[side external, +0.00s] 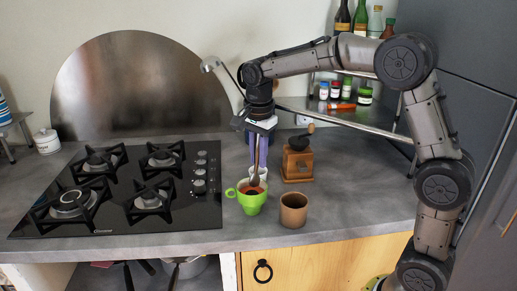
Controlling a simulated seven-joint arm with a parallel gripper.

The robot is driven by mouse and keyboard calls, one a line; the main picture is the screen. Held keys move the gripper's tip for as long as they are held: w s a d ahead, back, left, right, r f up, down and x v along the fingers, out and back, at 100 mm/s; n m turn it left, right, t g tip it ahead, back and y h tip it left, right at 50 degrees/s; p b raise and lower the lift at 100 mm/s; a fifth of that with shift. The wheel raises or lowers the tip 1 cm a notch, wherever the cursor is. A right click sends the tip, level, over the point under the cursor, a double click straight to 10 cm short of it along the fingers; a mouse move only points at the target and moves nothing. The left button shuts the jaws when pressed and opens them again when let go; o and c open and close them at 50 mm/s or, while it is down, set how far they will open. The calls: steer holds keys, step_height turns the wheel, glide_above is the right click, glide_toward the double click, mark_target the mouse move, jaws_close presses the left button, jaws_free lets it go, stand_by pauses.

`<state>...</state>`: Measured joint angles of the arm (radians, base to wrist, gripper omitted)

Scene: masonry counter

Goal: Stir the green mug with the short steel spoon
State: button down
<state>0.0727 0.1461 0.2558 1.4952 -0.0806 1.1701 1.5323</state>
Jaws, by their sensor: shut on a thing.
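The green mug (251,203) stands upright on the counter just right of the stove, its handle to the left and dark reddish-brown contents showing inside. My gripper (258,136) is above the mug, pointing down, shut on the short spoon (256,164). The spoon hangs almost upright, bowl down, and looks dark in this light. Its bowl overlaps the far part of the mug's opening; I cannot tell whether it touches the contents. The fingertips are small and hard to make out.
A brown cup (293,210) stands close to the mug's right. A wooden coffee grinder (297,163) stands behind that cup. A purple and white thing (264,172) is behind the spoon.

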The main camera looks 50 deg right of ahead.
mark_target(257, 173)
steer(key=shift+w+a+f, duration=0.15)
steer(key=shift+f, duration=1.6)
steer(key=shift+w+a+f, duration=0.1)
steer(key=shift+f, duration=1.6)
steer(key=shift+s+d, duration=0.1)
